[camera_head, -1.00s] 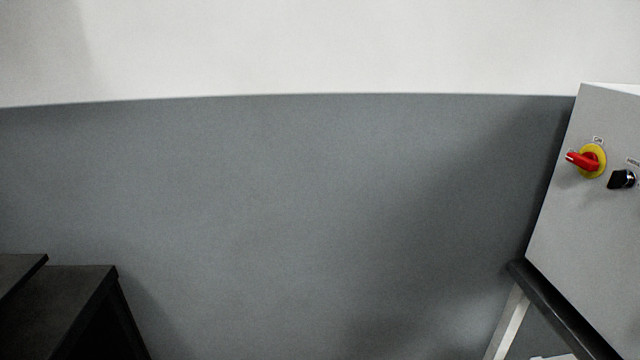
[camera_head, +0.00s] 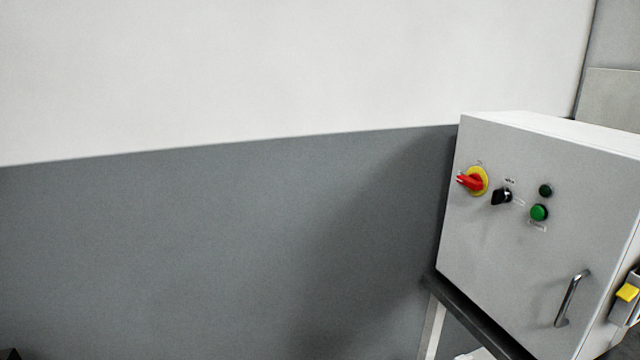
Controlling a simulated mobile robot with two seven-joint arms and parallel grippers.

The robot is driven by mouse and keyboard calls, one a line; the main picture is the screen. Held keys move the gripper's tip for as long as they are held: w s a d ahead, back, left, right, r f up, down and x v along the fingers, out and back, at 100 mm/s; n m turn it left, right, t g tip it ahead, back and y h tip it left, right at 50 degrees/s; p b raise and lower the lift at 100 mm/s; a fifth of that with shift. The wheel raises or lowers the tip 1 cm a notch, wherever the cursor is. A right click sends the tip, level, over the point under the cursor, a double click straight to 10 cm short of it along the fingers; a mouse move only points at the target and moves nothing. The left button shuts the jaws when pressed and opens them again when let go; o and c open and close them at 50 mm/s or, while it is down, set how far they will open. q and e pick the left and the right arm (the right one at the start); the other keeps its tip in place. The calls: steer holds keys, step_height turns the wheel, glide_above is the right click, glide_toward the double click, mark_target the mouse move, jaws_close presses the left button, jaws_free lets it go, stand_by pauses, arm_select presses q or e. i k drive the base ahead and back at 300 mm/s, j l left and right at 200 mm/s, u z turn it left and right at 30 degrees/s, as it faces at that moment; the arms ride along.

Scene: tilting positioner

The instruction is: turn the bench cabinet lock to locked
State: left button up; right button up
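A grey bench cabinet (camera_head: 500,255) stands at the right on a dark-edged bench. Its front carries a red rotary handle on a yellow disc (camera_head: 474,181) at the upper left and a black selector knob (camera_head: 502,196) beside it. Two green round buttons, one dark (camera_head: 545,190) and one brighter (camera_head: 539,212), sit further right. A metal bar handle (camera_head: 571,298) is at the lower right of the front. The small labels are too small to read, so I cannot tell which control is the lock. Neither of my grippers is in view.
The dark bench edge (camera_head: 478,318) runs under the cabinet on a light leg. A yellow-topped part (camera_head: 627,292) is on the cabinet's right side. A grey and white wall (camera_head: 230,240) fills the left, with free room before it.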

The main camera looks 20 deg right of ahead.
mark_target(499, 195)
steer(key=z, duration=1.5)
